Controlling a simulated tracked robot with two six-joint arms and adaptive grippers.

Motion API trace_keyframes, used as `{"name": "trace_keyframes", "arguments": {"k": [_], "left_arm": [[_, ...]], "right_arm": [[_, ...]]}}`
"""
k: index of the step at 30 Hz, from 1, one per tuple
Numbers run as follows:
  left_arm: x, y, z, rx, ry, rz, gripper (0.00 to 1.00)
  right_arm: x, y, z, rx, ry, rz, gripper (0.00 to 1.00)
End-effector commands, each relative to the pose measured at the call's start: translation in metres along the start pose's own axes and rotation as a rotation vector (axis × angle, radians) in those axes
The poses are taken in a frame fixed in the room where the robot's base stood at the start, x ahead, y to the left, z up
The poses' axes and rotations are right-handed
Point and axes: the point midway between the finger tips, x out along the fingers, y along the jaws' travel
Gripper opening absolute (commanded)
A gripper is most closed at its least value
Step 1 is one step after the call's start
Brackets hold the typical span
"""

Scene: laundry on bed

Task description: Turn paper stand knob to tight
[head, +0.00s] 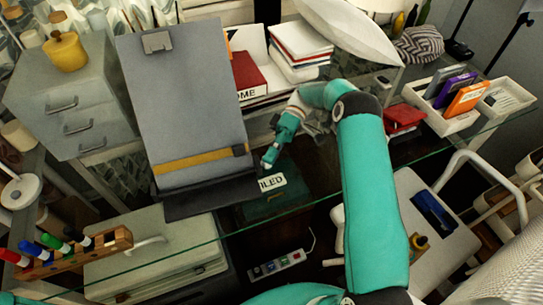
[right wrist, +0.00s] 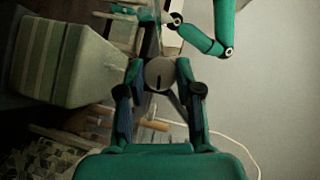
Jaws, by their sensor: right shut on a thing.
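The paper stand (head: 190,90) is a grey board with a metal clip at its top and a yellow band across its lower part. It leans back on the glass shelf. My right gripper (head: 267,163) is at the stand's lower right edge. In the right wrist view its two fingers are shut on a round grey knob (right wrist: 160,73) with a dark slot in its face. The slot runs about upright in that view. The knob is hidden in the head view. I cannot make out my left gripper in either view.
A dark green box (head: 275,203) with a white label lies beneath the glass. A white tray (head: 450,118) of coloured boxes is at right. A marker rack (head: 75,255) is at lower left, and a grey drawer unit (head: 75,105) at left.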

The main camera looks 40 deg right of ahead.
Motion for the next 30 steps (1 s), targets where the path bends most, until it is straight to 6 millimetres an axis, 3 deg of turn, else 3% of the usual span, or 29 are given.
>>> {"name": "trace_keyframes", "arguments": {"k": [13,14,18,25,26,30], "left_arm": [[0.0004,-0.0001,0.0000,0.000,0.000,0.000,0.40],[0.0004,-0.0001,0.0000,0.000,0.000,0.000,0.40],[0.0004,-0.0001,0.0000,0.000,0.000,0.000,0.40],[0.0004,-0.0002,0.0000,0.000,0.000,0.000,0.40],[0.0004,-0.0002,0.0000,0.000,0.000,0.000,0.40],[-0.0002,0.0001,0.0000,0.000,0.000,0.000,0.40]], "right_arm": [[0.0006,0.0021,-0.0001,0.010,0.002,-0.006,0.00],[0.0006,0.0021,-0.0001,0.010,0.001,-0.006,0.36],[0.0005,0.0019,-0.0001,0.010,0.001,-0.006,0.58],[0.0003,0.0021,0.0001,0.010,0.001,-0.005,0.58],[0.0003,0.0022,0.0002,0.010,0.001,-0.005,0.47],[0.0001,0.0012,0.0001,0.010,0.001,-0.006,0.45]]}}
